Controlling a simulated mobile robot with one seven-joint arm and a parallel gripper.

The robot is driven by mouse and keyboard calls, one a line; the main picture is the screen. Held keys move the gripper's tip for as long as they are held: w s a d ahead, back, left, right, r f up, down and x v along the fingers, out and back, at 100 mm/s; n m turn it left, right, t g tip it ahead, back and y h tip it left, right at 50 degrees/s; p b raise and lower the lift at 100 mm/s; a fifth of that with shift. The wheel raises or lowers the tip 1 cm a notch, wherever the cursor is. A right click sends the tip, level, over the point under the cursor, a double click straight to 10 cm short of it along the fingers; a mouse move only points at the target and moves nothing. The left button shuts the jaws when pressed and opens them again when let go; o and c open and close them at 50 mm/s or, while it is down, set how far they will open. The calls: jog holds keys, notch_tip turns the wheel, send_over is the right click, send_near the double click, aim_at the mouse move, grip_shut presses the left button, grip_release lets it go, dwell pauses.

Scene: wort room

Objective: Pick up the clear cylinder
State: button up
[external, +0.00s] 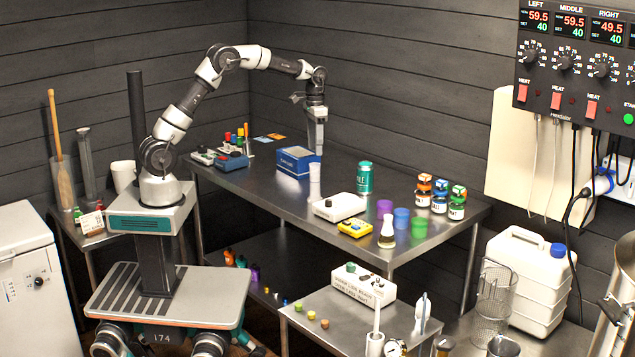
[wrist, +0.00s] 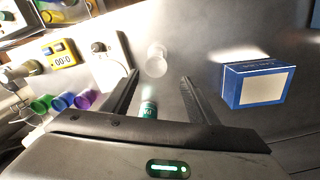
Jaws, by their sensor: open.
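A small, pale, see-through cylinder (external: 315,180) stands upright on the steel table, just right of the blue box. It also shows in the wrist view (wrist: 156,60), just beyond my fingertips and roughly centred between them. My gripper (external: 318,152) points down above and close to this cylinder. In the wrist view my gripper (wrist: 160,77) has its two dark fingers spread, with nothing held. Whether the fingertips overlap the cylinder in height I cannot tell. A taller clear cylinder (external: 87,160) stands far away on the left side table.
The blue box (external: 297,162) is close beside the small cylinder; it shows in the wrist view (wrist: 254,84). A green can (external: 364,178), a white device (external: 340,207) and a yellow timer (external: 355,228) stand to the right. Cups and jars (external: 424,190) fill the right end.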

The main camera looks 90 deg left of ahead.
send_near(315, 185)
jog(key=a+f, duration=0.2)
jog(key=f, duration=0.1)
jog(key=a+f, duration=0.1)
jog(key=f, duration=0.1)
jog(key=shift+f, duration=0.25)
jog(key=shift+s+d+f, duration=0.1)
jog(key=shift+d+f, duration=0.05)
jog(key=shift+f, duration=0.75)
jog(key=shift+d+f, duration=0.2)
jog(key=shift+f, duration=0.65)
jog(key=shift+s+d+f, duration=0.1)
jog(key=shift+d+f, duration=0.05)
jog(key=shift+f, duration=0.75)
jog(key=c, duration=1.1)
